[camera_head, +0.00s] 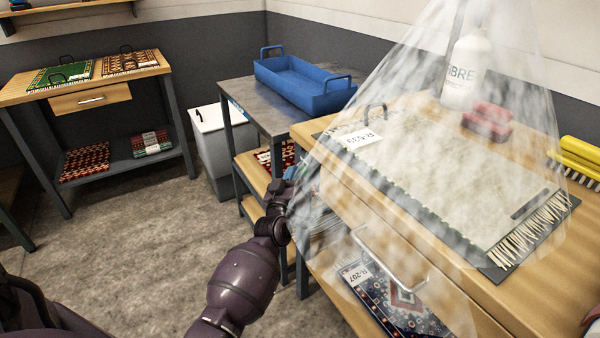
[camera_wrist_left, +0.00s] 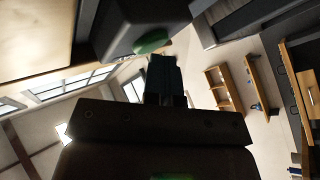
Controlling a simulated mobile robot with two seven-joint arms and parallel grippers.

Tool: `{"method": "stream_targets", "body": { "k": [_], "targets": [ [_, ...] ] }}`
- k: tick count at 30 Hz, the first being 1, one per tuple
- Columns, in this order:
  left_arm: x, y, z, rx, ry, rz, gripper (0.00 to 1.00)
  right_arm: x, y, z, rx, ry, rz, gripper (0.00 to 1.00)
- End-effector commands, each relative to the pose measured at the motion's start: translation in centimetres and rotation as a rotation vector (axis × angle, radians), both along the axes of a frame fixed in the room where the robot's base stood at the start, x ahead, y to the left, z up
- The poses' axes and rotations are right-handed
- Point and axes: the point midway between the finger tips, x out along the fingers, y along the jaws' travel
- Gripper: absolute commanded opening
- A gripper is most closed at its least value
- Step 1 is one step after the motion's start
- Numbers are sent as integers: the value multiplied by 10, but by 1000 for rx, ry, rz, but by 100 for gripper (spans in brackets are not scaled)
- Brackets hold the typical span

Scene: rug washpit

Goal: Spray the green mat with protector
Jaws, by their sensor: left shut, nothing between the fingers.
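A mat (camera_head: 440,175) with a dark edge, green trim and pale fringe lies flat on the wooden bench at right in the head view. A whitish film covers most of it, and a tag "R-539" (camera_head: 358,139) lies at its far left corner. A translucent white spray cone (camera_head: 400,90) widens from the top of the picture over the mat. A white bottle labelled "FIBRE" (camera_head: 466,72) stands behind it. My left gripper (camera_head: 290,186) is beside the bench's left side, partly veiled by the spray; its fingers (camera_wrist_left: 165,80) are together and empty. My right gripper is out of view.
A red block-like item (camera_head: 488,118) and a yellow brush (camera_head: 578,160) are on the bench. A metal table with a blue tray (camera_head: 310,82) stands behind. A white bin (camera_head: 212,140) and a table of rugs (camera_head: 60,72) are left. Floor (camera_head: 150,225) between is open.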

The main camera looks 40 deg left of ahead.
Motion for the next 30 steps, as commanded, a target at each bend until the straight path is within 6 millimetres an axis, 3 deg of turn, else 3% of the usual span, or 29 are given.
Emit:
{"method": "stream_targets", "body": {
  "k": [30],
  "targets": [
    [-21,9,1,0,-1,0,0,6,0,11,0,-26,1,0]
  ]
}}
